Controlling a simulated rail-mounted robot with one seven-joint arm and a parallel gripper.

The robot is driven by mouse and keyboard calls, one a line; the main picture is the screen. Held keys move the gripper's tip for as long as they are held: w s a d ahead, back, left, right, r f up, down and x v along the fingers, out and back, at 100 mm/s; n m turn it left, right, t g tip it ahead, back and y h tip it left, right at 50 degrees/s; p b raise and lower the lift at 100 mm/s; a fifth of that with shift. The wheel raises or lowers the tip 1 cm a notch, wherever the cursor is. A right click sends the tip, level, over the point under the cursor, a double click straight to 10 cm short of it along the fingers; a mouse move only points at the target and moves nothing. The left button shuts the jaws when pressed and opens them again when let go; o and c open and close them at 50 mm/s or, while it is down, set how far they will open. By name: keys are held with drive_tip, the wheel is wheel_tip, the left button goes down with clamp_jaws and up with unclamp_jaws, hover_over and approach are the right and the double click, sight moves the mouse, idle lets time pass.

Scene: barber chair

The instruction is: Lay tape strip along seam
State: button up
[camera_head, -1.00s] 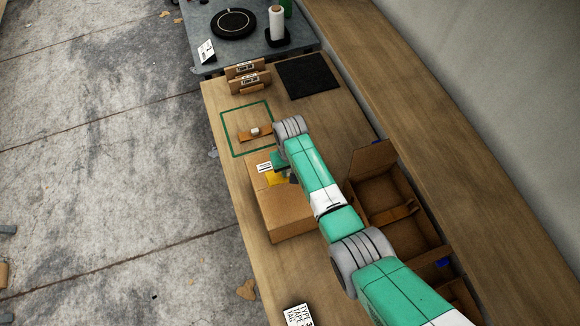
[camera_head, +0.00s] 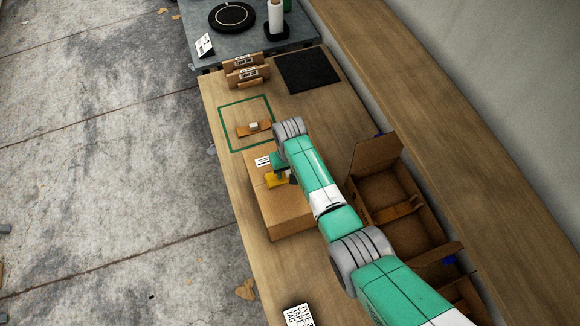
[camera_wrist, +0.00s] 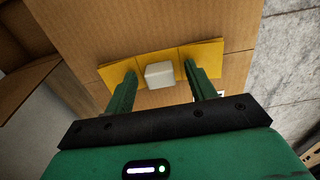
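A closed cardboard box (camera_head: 287,213) stands on the wooden bench. A yellow tape strip (camera_wrist: 117,72) with a pale block (camera_wrist: 160,75) at its middle shows against the box top in the wrist view, and the strip also shows in the head view (camera_head: 274,181). My gripper (camera_wrist: 160,68) is open over the strip, one green finger on each side of the block with a gap to each. I cannot tell whether the strip lies flat on the box. A faint line on the cardboard runs right from the strip's end. A brown strip with a pale block (camera_head: 254,127) lies inside a green square outline.
An open cardboard box (camera_head: 385,190) with raised flaps stands right of my arm. Cardboard holders with labels (camera_head: 246,72), a black mat (camera_head: 308,69) and a grey table (camera_head: 225,45) are at the back. A tag card (camera_head: 298,315) lies at the front.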

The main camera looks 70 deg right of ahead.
wheel_tip(320, 180, up, 8)
drive_tip(key=shift+f+p, duration=0.1)
drive_tip(key=shift+p, duration=0.3)
drive_tip(key=shift+w, duration=0.1)
idle(0.6)
